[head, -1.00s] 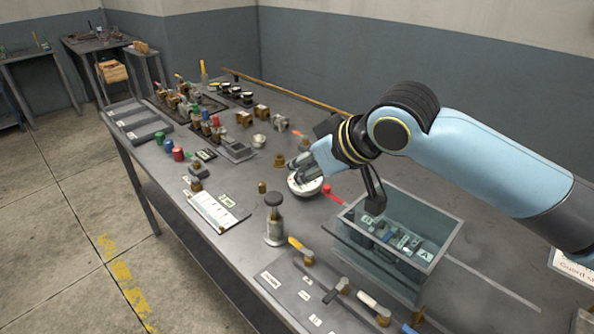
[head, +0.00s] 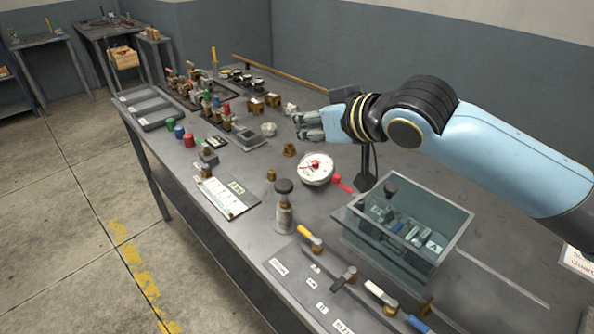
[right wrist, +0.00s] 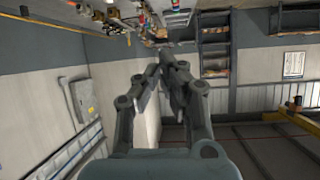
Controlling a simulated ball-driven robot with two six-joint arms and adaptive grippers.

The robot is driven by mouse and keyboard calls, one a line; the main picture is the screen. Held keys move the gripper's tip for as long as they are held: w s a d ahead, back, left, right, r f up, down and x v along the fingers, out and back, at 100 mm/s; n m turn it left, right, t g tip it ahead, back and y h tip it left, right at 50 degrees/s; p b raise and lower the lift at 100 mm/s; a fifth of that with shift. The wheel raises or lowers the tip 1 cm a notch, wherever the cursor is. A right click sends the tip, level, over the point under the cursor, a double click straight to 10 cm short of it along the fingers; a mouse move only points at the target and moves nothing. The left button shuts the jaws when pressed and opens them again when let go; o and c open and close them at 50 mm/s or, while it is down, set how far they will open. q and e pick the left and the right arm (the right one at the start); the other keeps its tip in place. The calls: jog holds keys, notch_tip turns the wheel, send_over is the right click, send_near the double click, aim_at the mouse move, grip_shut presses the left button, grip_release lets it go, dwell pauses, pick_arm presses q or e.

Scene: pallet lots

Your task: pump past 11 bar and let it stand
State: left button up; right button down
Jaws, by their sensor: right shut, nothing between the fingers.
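A hand pump (head: 284,205) with a dark round knob stands upright near the table's front edge. A round white pressure gauge (head: 315,168) with a red centre lies behind it to the right; its reading is too small to tell. A red-handled valve (head: 341,182) is just right of the gauge. My right gripper (head: 298,125) is above the bench, beyond the gauge, touching nothing I can make out. In the right wrist view its fingers (right wrist: 165,62) come together, empty. My left gripper is not in view.
A clear guard box (head: 408,225) holding labelled parts stands right of the pump. A panel with coloured levers (head: 340,290) lies in front. A white card (head: 222,197) is left of the pump. Fittings and valves crowd the bench's far left.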

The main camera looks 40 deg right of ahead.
jog(key=s+a+f+n+t+y+b, duration=0.1)
jog(key=s+f+t+b, duration=0.1)
jog(key=s+f, duration=0.3)
jog(key=shift+s+f+n+b, duration=0.35)
jog(key=shift+s+n+b, duration=0.05)
jog(key=shift+s, duration=0.4)
jog(key=b, duration=0.2)
send_over(290, 187)
notch_tip(290, 187, down, 2)
jog(key=shift+s+f+t, duration=0.15)
jog(key=shift+f+t, duration=0.05)
jog(key=shift+t, duration=0.1)
jog(key=shift+w+f, duration=0.15)
jog(key=shift+f, duration=0.45)
jog(key=shift+w+f, duration=0.15)
jog(key=shift+f, duration=0.45)
jog(key=shift+f+b, duration=0.4)
jog(key=shift+f, duration=0.45)
jog(key=shift+s, duration=0.1)
